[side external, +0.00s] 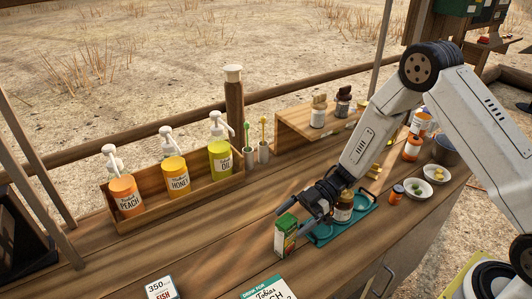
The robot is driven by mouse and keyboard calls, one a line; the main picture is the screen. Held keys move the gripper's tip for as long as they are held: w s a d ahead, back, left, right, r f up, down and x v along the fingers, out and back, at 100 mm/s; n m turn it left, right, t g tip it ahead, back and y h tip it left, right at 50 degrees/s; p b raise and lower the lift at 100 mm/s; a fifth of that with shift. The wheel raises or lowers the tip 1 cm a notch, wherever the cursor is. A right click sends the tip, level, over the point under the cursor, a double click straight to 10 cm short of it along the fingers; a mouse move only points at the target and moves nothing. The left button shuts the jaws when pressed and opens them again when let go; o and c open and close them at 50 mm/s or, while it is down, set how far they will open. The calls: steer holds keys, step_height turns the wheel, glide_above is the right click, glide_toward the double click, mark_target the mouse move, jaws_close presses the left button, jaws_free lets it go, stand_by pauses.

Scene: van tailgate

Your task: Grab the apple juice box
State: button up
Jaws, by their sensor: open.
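A small green and white carton (285,236), which looks like the apple juice box, stands upright on the wooden counter near its front edge. Its label is too small to read. My gripper (295,216) is open and comes in low from the right. Its fingers are at the upper right of the carton, close to its top. I cannot tell whether they touch it or lie on both sides of it.
A wooden rack (196,199) of pump bottles stands behind left. Signs (161,288) line the front. The counter left of the carton is clear.

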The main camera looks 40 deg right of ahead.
steer(key=shift+x, duration=1.15)
steer(key=shift+r, duration=0.1)
jaws_close()
